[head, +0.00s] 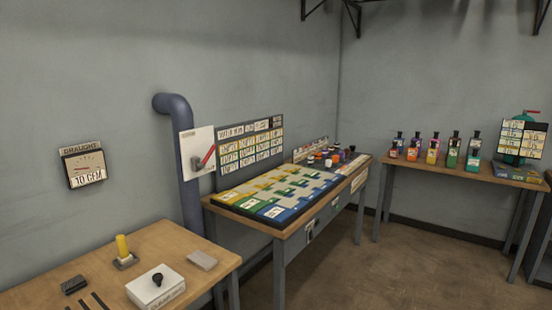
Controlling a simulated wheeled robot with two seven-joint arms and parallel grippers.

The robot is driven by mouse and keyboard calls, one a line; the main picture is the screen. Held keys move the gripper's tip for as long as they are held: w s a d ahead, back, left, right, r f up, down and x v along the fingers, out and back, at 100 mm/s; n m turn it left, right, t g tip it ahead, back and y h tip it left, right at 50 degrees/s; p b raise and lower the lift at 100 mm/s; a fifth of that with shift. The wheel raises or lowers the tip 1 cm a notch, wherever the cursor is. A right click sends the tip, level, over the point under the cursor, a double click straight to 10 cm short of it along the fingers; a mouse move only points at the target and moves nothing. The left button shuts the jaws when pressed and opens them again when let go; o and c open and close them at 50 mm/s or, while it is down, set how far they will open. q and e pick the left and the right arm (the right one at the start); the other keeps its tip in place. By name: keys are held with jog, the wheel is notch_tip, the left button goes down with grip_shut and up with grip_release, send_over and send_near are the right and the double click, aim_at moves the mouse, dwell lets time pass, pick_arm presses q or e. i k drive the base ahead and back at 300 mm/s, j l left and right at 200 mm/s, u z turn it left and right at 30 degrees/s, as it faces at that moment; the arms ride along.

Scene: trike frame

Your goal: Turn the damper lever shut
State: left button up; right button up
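The damper lever (209,155) is a red-handled lever on a white plate (197,168) fixed at the blue-grey duct pipe (184,130) on the wall. Its red handle slants up to the right from a dark pivot. A draught gauge (82,166) hangs on the wall to the left, with a label that appears to read "10 CFM". Neither of my grippers shows in the head view.
A wooden table (216,246) at the lower left holds a yellow cylinder (122,247), a white box (154,287) with a black knob, and small blocks. A bench with a coloured board (278,192) stands below and right of the lever. Another bench (440,174) holds several bottles. Floor (370,265) at right is clear.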

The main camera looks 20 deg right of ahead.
aim_at(201, 166)
jog(key=z, duration=0.2)
jog(key=i+l+u, duration=0.4)
jog(key=i+l, duration=0.4)
jog(key=l, duration=0.1)
